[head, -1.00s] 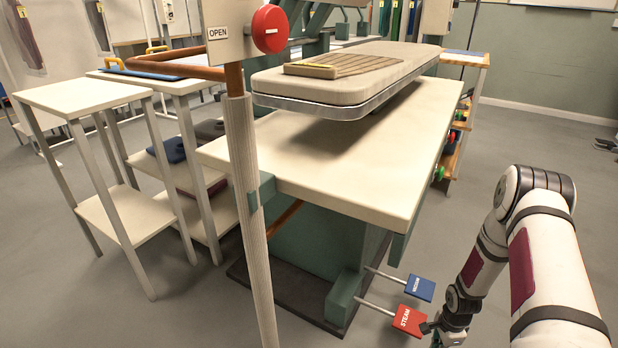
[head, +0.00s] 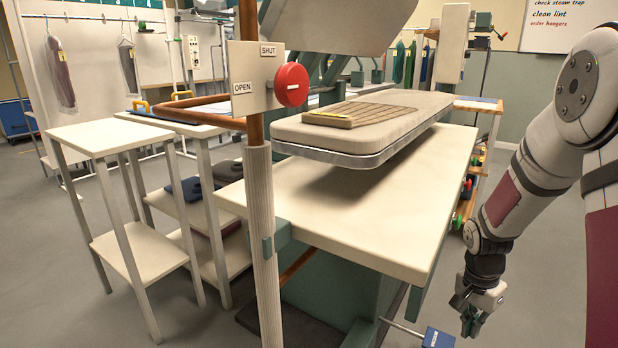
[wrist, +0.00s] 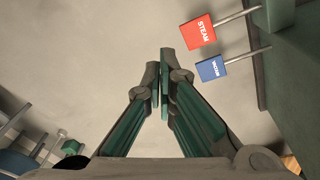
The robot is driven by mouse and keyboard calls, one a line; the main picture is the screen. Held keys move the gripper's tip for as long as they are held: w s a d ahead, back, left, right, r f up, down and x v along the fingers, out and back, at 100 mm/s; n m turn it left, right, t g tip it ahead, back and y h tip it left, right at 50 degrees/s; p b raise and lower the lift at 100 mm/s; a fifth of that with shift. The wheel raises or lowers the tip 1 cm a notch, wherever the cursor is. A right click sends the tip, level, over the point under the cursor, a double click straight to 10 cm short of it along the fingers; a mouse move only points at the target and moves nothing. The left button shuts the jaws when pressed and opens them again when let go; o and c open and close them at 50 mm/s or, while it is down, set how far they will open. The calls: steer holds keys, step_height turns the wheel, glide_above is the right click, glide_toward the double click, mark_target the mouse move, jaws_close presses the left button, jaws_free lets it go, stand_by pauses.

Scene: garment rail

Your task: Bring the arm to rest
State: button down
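My gripper (head: 472,326) hangs at the lower right of the head view, right of the press table and apart from it. In the wrist view its two green-lined fingers (wrist: 161,84) come together at their tips, with nothing seen between them. My arm is bent, with its elbow high at the right edge. In the wrist view a red STEAM pedal (wrist: 198,31) and a blue VACUUM pedal (wrist: 211,68) lie beyond the fingertips to the right, not touched. The blue pedal (head: 438,338) is cut by the bottom edge of the head view.
The press table (head: 400,205) carries a padded board (head: 300,133). A post with a red knob (head: 291,84) and an OPEN/SHUT plate stands in front. White side tables (head: 95,136) stand left. Open floor (head: 545,270) lies right of the press.

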steer(key=s+a+r+n, duration=0.2)
steer(key=s+a+r, duration=0.35)
steer(key=r, duration=0.35)
steer(key=s+a+r+n, duration=0.35)
steer(key=s+r, duration=0.25)
steer(key=r, duration=0.3)
steer(key=s+a+r+n+y, duration=0.1)
steer(key=s+a+r+n, duration=0.15)
steer(key=s, duration=0.45)
steer(key=s+a+r+n, duration=0.1)
steer(key=s+a+n, duration=0.15)
steer(key=s, duration=0.45)
steer(key=s+a+r+n+y, duration=0.1)
steer(key=s+a+r, duration=0.15)
steer(key=s, duration=0.45)
step_height(320, 180, up, 34)
steer(key=t+p, duration=0.4)
steer(key=p, duration=2.8)
steer(key=shift+w+a+n+t+p, duration=0.15)
steer(key=shift+n+t+p, duration=0.15)
steer(key=shift+n+p, duration=0.1)
